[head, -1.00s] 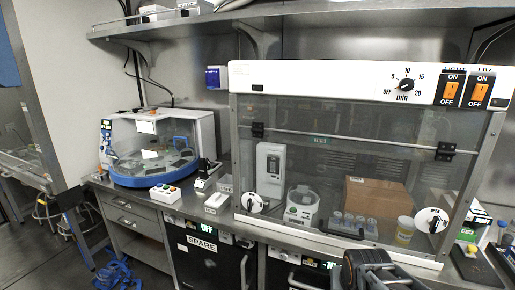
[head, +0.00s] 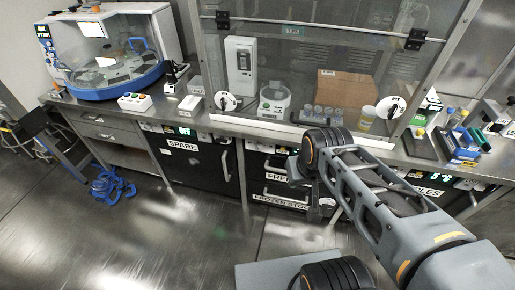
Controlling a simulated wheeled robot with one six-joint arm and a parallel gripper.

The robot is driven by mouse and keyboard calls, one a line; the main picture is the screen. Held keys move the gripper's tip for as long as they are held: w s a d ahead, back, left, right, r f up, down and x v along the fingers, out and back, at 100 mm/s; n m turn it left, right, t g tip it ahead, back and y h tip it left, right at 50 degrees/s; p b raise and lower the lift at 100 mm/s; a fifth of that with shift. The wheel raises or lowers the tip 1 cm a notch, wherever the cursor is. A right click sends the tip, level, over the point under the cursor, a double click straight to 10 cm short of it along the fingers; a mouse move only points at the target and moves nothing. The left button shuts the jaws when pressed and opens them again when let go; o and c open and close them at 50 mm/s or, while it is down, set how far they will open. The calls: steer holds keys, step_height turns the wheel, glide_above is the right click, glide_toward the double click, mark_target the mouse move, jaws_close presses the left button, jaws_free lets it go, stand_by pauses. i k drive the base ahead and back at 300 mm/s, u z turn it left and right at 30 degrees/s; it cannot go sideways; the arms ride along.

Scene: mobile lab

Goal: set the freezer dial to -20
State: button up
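The freezer (head: 262,176) is a dark under-counter unit in the middle of the head view. Its front carries a partly covered label starting "FRE" and a "FROZEN STOCK" label (head: 281,201) below. A control strip runs along its top edge under the counter. My arm covers the right part of that strip, and I cannot make out the dial or its setting. My arm reaches in from the lower right, its elbow in front of the freezer. My gripper (head: 318,209) seems to hang below the elbow, small and partly hidden; its fingers cannot be made out.
A dark SPARE unit (head: 194,163) with a green OFF display stands left of the freezer. Another labelled unit is at the right, partly behind my arm. A glass-fronted hood (head: 300,62) stands on the counter above.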

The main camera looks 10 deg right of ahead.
mark_target(259, 146)
steer(key=u, duration=0.05)
steer(key=k, duration=0.5)
steer(key=u, duration=1.15)
steer(key=i, duration=0.6)
steer(key=z, duration=0.95)
